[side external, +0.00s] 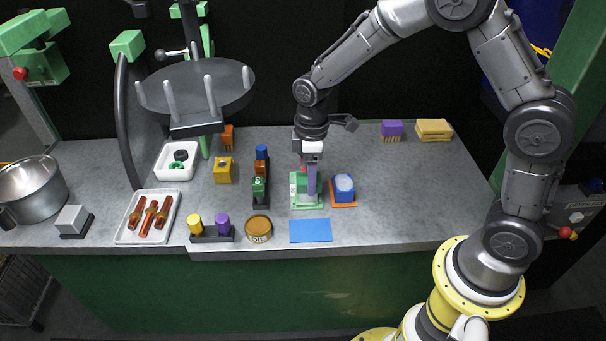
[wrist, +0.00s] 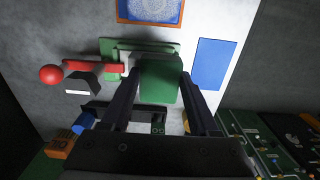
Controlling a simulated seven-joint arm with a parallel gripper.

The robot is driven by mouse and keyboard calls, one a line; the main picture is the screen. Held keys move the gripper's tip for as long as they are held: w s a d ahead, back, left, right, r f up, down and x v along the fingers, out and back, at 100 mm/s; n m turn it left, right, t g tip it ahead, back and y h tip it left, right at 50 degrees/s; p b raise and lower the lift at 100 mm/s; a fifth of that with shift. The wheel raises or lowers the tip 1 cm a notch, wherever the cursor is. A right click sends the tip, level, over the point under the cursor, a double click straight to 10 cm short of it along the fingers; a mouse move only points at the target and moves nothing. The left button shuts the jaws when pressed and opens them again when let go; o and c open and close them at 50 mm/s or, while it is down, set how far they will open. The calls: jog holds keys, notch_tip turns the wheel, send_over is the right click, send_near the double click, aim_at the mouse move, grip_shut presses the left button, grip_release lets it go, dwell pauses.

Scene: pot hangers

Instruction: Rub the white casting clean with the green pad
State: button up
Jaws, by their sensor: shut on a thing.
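My gripper (side external: 310,186) is low over the green fixture plate (side external: 305,205) in the middle of the bench. Its fingers are shut on the green pad (side external: 300,183), a block that fills the space between them in the wrist view (wrist: 160,80). The pad is over or against the fixture; I cannot tell if it touches. A pale piece (wrist: 128,62) shows beside the pad on the green plate (wrist: 108,47); it may be the white casting, mostly hidden by pad and fingers. A light grey block (side external: 74,216) on a dark base stands at far left.
A red-knobbed lever (wrist: 52,75) sits beside the fixture. A blue block (side external: 344,186) on an orange tray is just right; a blue mat (side external: 310,231) lies in front. A dark rack of coloured pieces (side external: 260,188) and a tin (side external: 259,228) are left.

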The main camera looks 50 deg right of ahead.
jog(key=shift+s+d, duration=0.6)
jog(key=shift+s, duration=0.1)
jog(key=shift+w+a, duration=1.55)
jog(key=shift+w, duration=0.05)
jog(key=shift+s+d, duration=1.5)
jog(key=shift+s, duration=0.05)
jog(key=shift+w+a, duration=1.45)
jog(key=shift+w, duration=0.05)
jog(key=shift+w+a+r, duration=0.1)
jog(key=shift+w+a, duration=0.05)
jog(key=shift+r, duration=4)
